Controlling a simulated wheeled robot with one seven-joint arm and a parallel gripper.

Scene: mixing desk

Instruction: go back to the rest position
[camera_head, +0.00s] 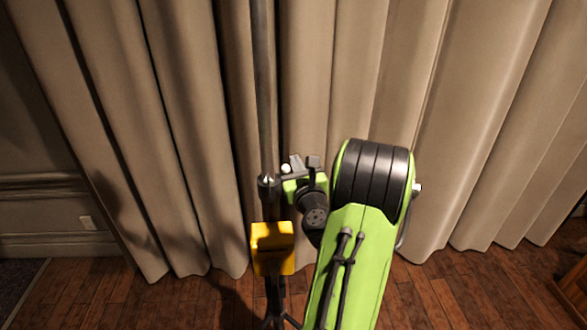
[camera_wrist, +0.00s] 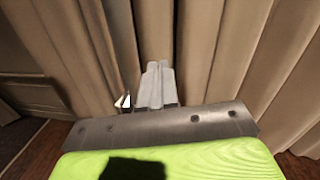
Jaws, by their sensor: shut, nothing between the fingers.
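My gripper shows in the wrist view (camera_wrist: 158,66) with its two pale grey fingers together and nothing between them. In the head view my green arm with a black joint rises from the bottom, right of centre. My gripper's end (camera_head: 297,165) is small there and partly hidden behind the arm, so its fingers are hard to make out. It is in front of the curtain, close beside a thin dark pole in the picture. I cannot tell the gap in depth between them.
The dark upright pole (camera_head: 264,100) carries a yellow block (camera_head: 272,248) low down, just left of my arm. Pleated beige curtains (camera_head: 480,110) fill the background. The wooden floor (camera_head: 440,295) is bare at right. A wooden piece (camera_head: 575,285) shows at the far right edge.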

